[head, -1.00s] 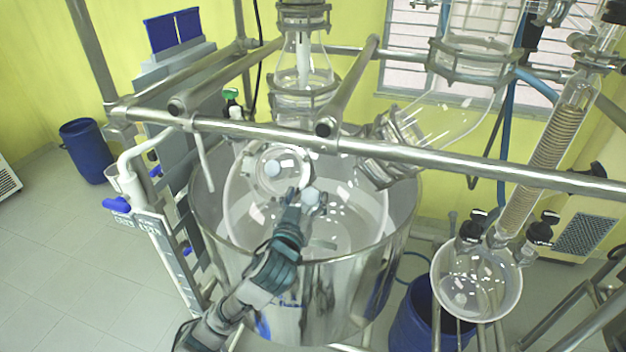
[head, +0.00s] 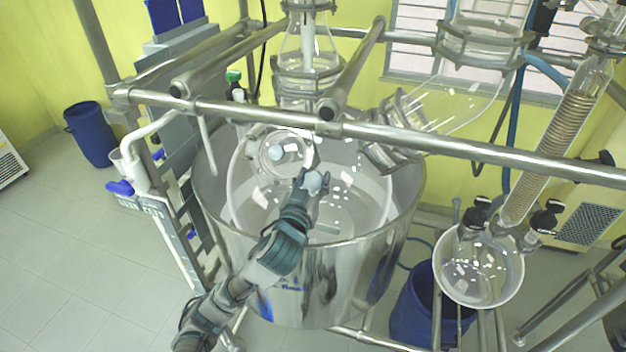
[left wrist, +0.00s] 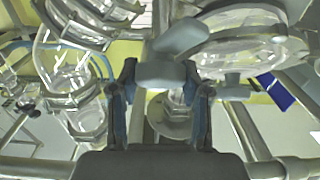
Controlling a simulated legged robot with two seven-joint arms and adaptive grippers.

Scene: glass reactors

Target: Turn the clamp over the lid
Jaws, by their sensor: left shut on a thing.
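The round glass lid (head: 286,152) with a pale round knob sits on the neck of the large glass vessel. The clamp's pale rounded handle (head: 314,182) is at the lid's lower right. My left gripper (head: 311,184) reaches it from below and is shut on it. In the left wrist view the grey clamp handle (left wrist: 163,73) lies between the two fingertips (left wrist: 163,78), with a grey arm of the clamp (left wrist: 180,43) above it. The lid's glass edge shows there at upper right. The rest of the clamp is hard to make out. My right gripper is not in view.
The open steel vat (head: 318,256) surrounds the glass vessel. A glass flask (head: 482,270) stands at right and a blue drum (head: 92,133) at left. The floor at lower left is clear.

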